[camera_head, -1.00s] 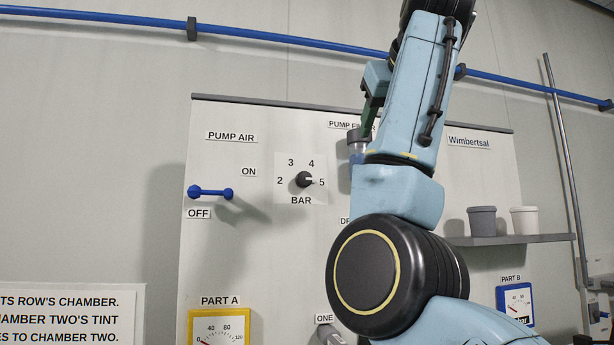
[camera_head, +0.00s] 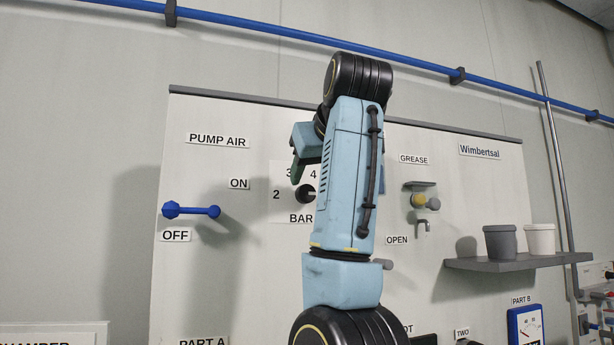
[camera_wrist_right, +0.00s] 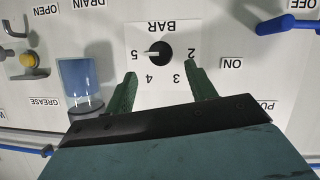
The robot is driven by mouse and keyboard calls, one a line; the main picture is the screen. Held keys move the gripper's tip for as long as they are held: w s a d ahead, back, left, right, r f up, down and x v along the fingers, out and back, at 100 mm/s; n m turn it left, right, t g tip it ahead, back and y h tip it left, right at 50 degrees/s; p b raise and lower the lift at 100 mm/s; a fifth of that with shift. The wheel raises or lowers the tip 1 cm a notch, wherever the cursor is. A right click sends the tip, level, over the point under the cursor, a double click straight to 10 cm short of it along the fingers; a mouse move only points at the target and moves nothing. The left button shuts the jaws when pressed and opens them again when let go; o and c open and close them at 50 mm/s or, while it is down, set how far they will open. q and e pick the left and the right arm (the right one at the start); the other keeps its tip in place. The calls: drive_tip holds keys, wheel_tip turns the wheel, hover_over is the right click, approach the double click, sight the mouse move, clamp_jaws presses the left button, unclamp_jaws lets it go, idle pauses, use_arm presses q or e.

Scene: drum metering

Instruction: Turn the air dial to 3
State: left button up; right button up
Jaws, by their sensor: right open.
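The air dial (camera_head: 306,194) is a black round knob on a white plate marked 2, 3, 4, 5 and BAR, under the PUMP AIR label. In the right wrist view, which is upside down, the dial (camera_wrist_right: 158,52) has its white pointer toward 5. My right gripper (camera_wrist_right: 160,74) is open, its two green fingers apart and empty. Its tips lie to either side below the dial in that view; I see no contact. In the head view the right gripper (camera_head: 298,172) is by the plate's 3, and my arm hides the plate's right side. My left gripper is not in view.
A blue lever (camera_head: 192,211) sits left of the dial between ON and OFF. A clear blue-tinted cup (camera_wrist_right: 80,82) is beside the dial plate. The grease fitting (camera_head: 422,201) and a shelf (camera_head: 520,260) with two cups are to the right.

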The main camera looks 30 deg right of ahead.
sight(307, 191)
drive_tip(key=shift+p+x, duration=0.7)
drive_tip(key=shift+x, duration=0.3)
drive_tip(key=p+x, duration=0.1)
drive_tip(key=x, duration=0.2)
drive_tip(key=shift+w+f, duration=0.25)
drive_tip(key=shift+w, duration=0.1)
drive_tip(key=shift+w+f, duration=0.1)
drive_tip(key=shift+w, duration=0.1)
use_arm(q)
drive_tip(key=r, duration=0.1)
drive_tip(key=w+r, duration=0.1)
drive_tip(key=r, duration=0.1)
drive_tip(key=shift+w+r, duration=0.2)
use_arm(e)
drive_tip(key=shift+d, duration=0.1)
drive_tip(key=shift+c, duration=0.3)
drive_tip(key=c, duration=0.9)
